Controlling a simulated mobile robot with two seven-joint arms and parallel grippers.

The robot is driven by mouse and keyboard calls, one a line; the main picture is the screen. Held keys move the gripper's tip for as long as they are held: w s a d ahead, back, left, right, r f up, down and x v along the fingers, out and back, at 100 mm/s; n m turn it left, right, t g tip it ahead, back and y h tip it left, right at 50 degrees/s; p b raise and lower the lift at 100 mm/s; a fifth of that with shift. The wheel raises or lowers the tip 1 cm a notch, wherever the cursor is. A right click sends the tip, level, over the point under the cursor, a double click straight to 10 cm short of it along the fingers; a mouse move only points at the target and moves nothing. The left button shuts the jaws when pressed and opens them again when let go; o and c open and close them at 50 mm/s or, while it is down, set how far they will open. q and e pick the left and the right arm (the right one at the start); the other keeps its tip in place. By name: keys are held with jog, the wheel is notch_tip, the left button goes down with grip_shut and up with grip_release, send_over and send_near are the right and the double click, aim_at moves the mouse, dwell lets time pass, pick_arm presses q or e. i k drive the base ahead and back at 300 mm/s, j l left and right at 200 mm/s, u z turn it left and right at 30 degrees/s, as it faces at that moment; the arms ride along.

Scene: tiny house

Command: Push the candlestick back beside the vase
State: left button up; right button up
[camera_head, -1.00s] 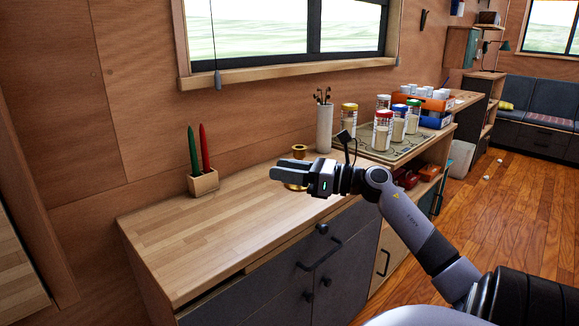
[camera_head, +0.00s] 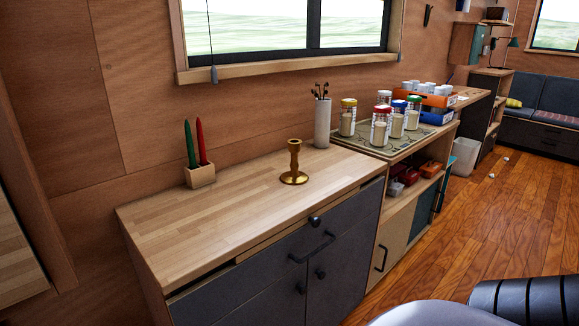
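A brass candlestick (camera_head: 294,164) stands upright on the wooden countertop (camera_head: 240,213), toward its right part. A tall white cylindrical vase (camera_head: 322,124) with dark stems in it stands behind and to the right of the candlestick, close to the wall. There is a small gap between the two, and they do not touch. Neither of my grippers shows in the head view.
A wooden block (camera_head: 200,176) with a green and a red candle stands left of the candlestick by the wall. Several lidded jars stand on a patterned tray (camera_head: 372,144) at right. The countertop's front and left are clear.

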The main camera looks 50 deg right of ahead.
aim_at(294, 176)
jog(key=i+l+z, duration=0.2)
jog(key=i+z, duration=0.2)
jog(key=z, duration=1.3)
